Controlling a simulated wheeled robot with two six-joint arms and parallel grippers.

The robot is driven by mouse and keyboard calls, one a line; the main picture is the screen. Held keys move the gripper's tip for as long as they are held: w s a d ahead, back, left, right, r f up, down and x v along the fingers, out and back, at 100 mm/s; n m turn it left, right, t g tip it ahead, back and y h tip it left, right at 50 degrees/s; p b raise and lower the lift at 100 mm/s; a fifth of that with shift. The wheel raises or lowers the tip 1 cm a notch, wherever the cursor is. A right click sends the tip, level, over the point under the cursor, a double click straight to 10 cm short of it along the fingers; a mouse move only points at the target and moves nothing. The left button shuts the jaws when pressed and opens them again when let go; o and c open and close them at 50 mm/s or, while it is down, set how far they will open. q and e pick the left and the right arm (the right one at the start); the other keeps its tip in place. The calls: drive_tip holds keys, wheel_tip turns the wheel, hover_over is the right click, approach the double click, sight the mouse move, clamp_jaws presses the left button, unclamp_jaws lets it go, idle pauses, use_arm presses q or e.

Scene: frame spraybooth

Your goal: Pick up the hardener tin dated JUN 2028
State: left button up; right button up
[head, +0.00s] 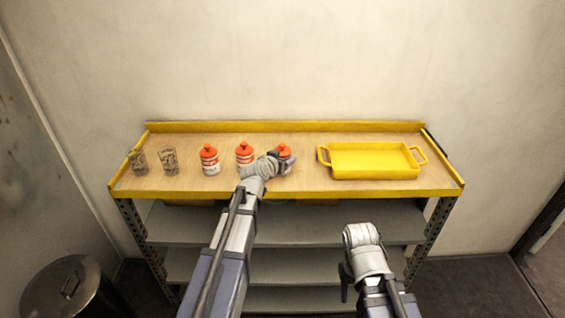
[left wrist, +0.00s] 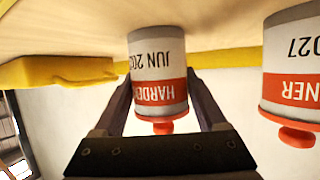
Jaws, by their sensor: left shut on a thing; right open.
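The hardener tin (left wrist: 158,72) in the left wrist view is grey-white with an orange-red band and lid. Its label reads upside down as JUN 202 and a last digit I cannot read. My left gripper (left wrist: 160,90) is shut on it, one finger on each side. In the head view this is the rightmost tin (head: 285,150), partly hidden by my left gripper (head: 283,162). I cannot tell whether it touches the bench. Two similar tins stand to its left, the middle one (head: 244,150) and the left one (head: 209,160). The neighbour's label (left wrist: 297,60) shows 2027. My right gripper (head: 346,282) is open, low in front of the shelves.
A yellow tray (head: 375,172) with handles sits on the bench's right. Two cups (head: 169,161) with brownish contents stand at the left. A raised yellow edge (head: 285,127) runs along the back. A lidded metal bin (head: 65,287) stands on the floor at left.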

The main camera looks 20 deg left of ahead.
use_arm(q)
drive_tip(key=c, duration=0.9)
drive_tip(key=shift+r, duration=0.15)
wheel_tip(320, 180, up, 10)
drive_tip(key=p, duration=1)
